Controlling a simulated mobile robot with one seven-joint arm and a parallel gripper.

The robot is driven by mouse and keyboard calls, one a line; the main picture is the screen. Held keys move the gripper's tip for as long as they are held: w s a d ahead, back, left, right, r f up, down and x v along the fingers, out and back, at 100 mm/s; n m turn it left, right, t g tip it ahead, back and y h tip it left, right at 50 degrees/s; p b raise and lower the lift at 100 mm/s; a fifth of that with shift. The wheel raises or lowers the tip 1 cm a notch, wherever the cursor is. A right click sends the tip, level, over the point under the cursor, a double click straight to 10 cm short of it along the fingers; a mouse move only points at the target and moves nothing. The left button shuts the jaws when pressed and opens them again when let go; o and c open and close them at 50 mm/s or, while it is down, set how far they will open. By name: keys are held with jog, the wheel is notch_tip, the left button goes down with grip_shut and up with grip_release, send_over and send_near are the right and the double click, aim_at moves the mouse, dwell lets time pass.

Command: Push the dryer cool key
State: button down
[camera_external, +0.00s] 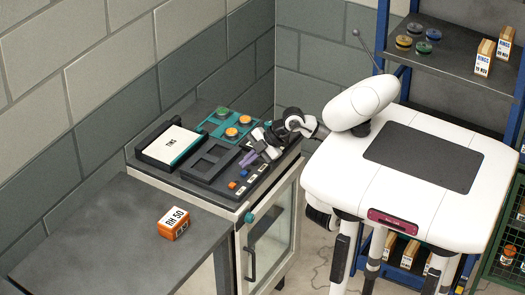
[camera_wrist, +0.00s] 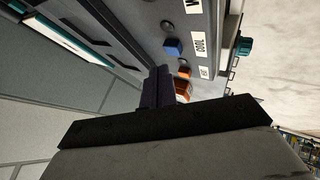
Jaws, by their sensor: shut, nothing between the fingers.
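The cool key is a blue key (camera_wrist: 172,47) beside a white label reading COOL (camera_wrist: 200,45) on the dryer's dark panel. It also shows in the external view as a small blue key (camera_external: 243,173). An orange key (camera_wrist: 184,72) sits beside it with its own label, and it is left of the blue key in the external view (camera_external: 232,185). My gripper (camera_wrist: 160,72) is shut and empty, its fingertips over the panel near the blue and orange keys. In the external view my gripper (camera_external: 248,158) is just above and right of the blue key. I see no contact with it.
An orange RH 50 box (camera_external: 174,223) stands on the dark bench (camera_external: 120,240) at left.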

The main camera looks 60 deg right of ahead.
aim_at(248, 172)
jog(key=shift+r, duration=0.1)
notch_tip(248, 172, up, 6)
jog(key=shift+f+p, duration=0.1)
jog(key=shift+p, duration=1)
